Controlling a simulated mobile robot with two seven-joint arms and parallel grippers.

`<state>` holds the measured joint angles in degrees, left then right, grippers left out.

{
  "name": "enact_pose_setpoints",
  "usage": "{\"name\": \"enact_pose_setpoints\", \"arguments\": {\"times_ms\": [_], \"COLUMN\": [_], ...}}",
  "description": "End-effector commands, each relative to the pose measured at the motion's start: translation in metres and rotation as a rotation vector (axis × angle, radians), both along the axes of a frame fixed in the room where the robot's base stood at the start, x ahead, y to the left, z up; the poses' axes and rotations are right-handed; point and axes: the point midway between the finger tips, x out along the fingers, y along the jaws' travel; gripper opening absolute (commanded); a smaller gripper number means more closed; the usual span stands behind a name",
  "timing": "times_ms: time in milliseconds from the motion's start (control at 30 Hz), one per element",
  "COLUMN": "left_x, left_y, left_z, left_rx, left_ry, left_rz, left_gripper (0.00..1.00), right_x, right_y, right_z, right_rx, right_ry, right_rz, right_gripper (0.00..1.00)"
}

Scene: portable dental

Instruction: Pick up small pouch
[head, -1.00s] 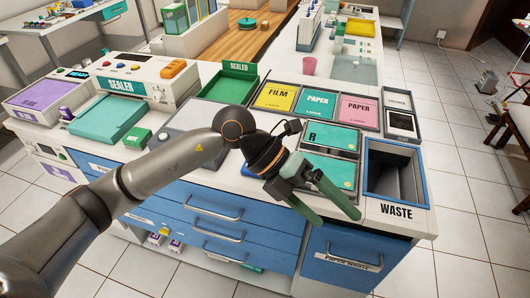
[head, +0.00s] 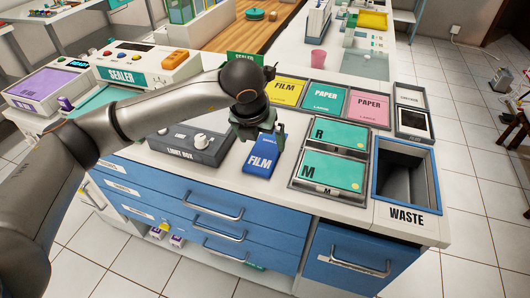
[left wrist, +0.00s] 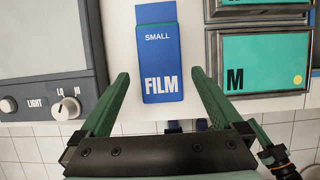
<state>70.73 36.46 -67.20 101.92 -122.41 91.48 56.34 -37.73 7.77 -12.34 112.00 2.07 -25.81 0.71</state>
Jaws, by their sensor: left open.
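The small pouch is a blue packet (head: 263,156) marked FILM, lying on the white counter between the light box and the teal trays. In the left wrist view the same blue pouch (left wrist: 159,62) reads SMALL and FILM, and a lighter blue strip shows at its far end. My left gripper (head: 257,134) is over the pouch's far part in the head view. In the left wrist view its two green fingers (left wrist: 158,74) are wide open, one on each side of the pouch, with gaps between. Nothing is held. My right gripper is not in view.
A grey light box (head: 188,146) with knobs stands left of the pouch. Teal trays marked R (head: 340,134) and M (head: 331,171) lie to its right. Beyond them is the waste bin opening (head: 403,182). The counter's front edge is close to the pouch.

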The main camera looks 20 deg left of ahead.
Motion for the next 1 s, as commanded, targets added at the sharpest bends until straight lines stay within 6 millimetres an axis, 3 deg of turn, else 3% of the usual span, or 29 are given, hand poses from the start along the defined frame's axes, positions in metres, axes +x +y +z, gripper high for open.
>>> {"name": "enact_pose_setpoints", "arguments": {"times_ms": [400, 667, 1000], "left_x": [0.018, 0.02, 0.02], "left_y": [0.0, 0.0, 0.0], "left_z": [-0.047, -0.05, -0.049], "left_rx": [0.0, -0.001, -0.001], "left_ry": [0.003, 0.001, 0.001], "left_rz": [-0.001, -0.003, -0.003], "left_gripper": [1.0, 1.0, 0.63], "right_x": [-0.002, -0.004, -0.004], "right_y": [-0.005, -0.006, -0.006], "right_z": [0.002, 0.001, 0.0], "right_rx": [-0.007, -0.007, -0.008], "right_ry": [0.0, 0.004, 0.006], "right_rz": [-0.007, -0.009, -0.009], "right_gripper": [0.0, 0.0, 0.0]}}
